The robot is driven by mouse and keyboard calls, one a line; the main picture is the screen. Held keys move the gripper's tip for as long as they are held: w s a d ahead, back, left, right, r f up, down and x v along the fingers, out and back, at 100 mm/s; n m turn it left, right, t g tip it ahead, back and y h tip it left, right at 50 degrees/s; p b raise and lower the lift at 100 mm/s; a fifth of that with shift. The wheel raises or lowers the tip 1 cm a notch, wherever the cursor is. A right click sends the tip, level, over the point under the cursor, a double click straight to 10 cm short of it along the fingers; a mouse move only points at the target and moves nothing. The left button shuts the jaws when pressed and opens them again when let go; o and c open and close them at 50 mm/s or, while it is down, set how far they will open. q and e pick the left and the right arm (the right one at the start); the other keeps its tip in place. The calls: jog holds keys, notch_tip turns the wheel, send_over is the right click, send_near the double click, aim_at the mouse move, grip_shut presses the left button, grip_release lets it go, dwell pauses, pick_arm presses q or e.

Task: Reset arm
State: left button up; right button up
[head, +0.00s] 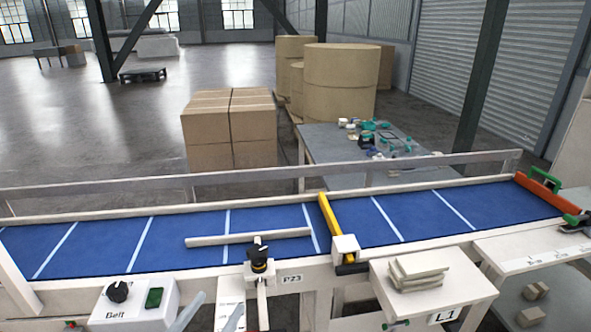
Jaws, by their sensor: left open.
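A pale bar (215,239) lies across the blue belt (180,236), nearly along the belt's length. A black knob (259,262) on a pale bracket stands at the belt's near edge, in front of the bar. I cannot tell whether the knob and bar are joined. My left gripper (211,313) shows at the bottom edge as grey fingers set apart, open and empty. It is between the control box and the knob's bracket, nearer me than the belt. Most of it is cut off by the frame. My right gripper is not in view.
A yellow bar (336,228) crosses the belt and an orange bar (546,192) stands at its right end. A control box (133,308) has a black dial and green switch. Pale slabs (415,271) lie on a side shelf. Cartons (229,128) and large rolls (341,82) stand behind.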

pick_arm(q)
jog(key=s+a+f+n+g+y, duration=0.1)
jog(key=s+a+n+g+y, duration=0.2)
jog(key=n, duration=0.8)
jog(key=s+a+f+n+g+y, duration=0.1)
jog(key=a+f+n+g+y, duration=0.3)
jog(key=n, duration=0.7)
jog(key=s+d+f+n+g+h, duration=0.35)
jog(key=s+d+n+g, duration=0.45)
jog(key=s+n, duration=0.6)
notch_tip(320, 180, down, 29)
jog(key=s+d+b, duration=0.1)
jog(key=s+b, duration=0.1)
jog(key=b, duration=0.5)
jog(key=s+a+f+b, duration=0.1)
jog(key=s+f+b, duration=0.2)
jog(key=s+f, duration=0.5)
jog(key=s+a+f+g+b, duration=0.1)
jog(key=s+f+b, duration=0.3)
jog(key=f, duration=0.9)
jog(key=s+y, duration=0.1)
jog(key=s, duration=0.2)
jog(key=shift+s+a, duration=0.35)
